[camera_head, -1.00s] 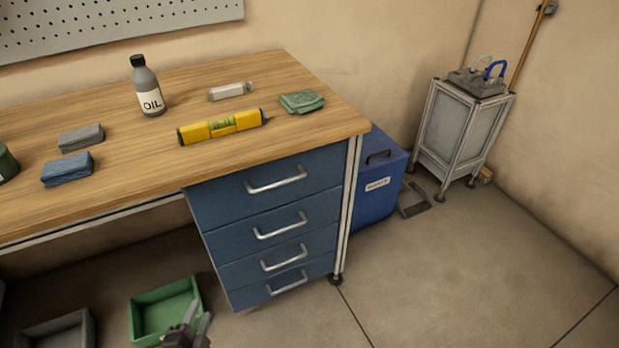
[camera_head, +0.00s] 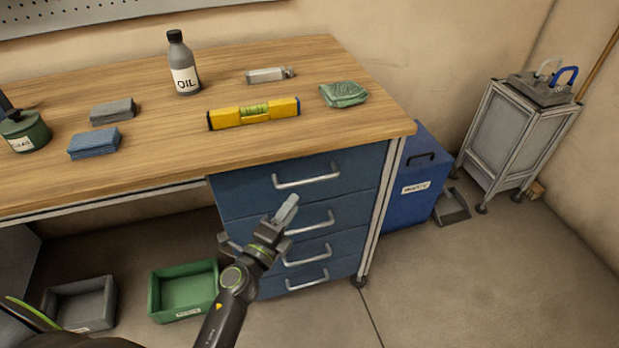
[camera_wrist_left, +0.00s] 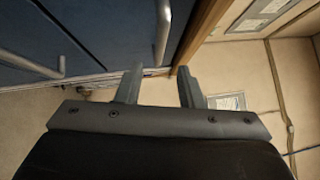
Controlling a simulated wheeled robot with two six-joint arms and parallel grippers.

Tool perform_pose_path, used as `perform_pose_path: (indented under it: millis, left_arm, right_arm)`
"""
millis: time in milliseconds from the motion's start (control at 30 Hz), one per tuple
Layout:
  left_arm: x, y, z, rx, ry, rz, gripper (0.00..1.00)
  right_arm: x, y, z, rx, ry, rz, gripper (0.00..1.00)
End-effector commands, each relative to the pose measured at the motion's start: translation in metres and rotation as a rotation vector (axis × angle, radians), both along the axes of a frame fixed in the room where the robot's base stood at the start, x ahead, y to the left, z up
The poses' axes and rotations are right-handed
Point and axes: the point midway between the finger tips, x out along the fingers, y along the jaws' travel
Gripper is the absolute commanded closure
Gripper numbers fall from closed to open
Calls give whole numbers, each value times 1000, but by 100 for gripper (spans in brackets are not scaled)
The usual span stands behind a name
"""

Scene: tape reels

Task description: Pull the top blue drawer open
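The blue top drawer (camera_head: 352,168) sits right under the wooden worktop at its right end and looks shut, flush with the drawers below. Its silver bar handle (camera_head: 306,178) is in plain view. My left gripper (camera_head: 258,226) is in front of the drawer stack, below and left of that handle in the picture, and covers parts of the lower drawers. In the left wrist view its two fingers (camera_wrist_left: 158,86) are apart with nothing between them. Blue drawer fronts and two bar handles show at upper left there; I cannot tell which drawers they belong to. My right gripper is not in view.
On the worktop (camera_head: 150,170) are an oil bottle (camera_head: 183,65), a yellow level (camera_head: 254,112) and a green cloth (camera_head: 344,93). A green bin (camera_head: 165,312) and a grey bin (camera_head: 85,318) stand on the floor. A blue box (camera_head: 408,205) stands right of the drawers.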

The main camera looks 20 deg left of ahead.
Motion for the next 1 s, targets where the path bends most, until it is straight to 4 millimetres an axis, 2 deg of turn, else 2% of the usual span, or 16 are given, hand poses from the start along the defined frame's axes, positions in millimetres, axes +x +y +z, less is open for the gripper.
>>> perform_pose_path:
  millis: [200, 433, 600, 900, 933, 1000]
  left_arm:
    - [43, -9, 7, 0, -2, -1, 66]
    - [76, -15, 10, 0, -1, 0, 66]
    - [86, -17, 12, -1, 0, 1, 66]
    - [88, -18, 12, -1, 1, 1, 66]
    - [88, -18, 12, -1, 1, 1, 67]
    - [88, -18, 12, -1, 1, 1, 76]
  right_arm:
    - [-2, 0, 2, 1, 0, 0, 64]
    - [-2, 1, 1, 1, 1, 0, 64]
    - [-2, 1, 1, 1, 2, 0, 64]
    - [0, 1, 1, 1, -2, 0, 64]
    - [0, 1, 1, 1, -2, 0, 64]
    - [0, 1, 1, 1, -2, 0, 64]
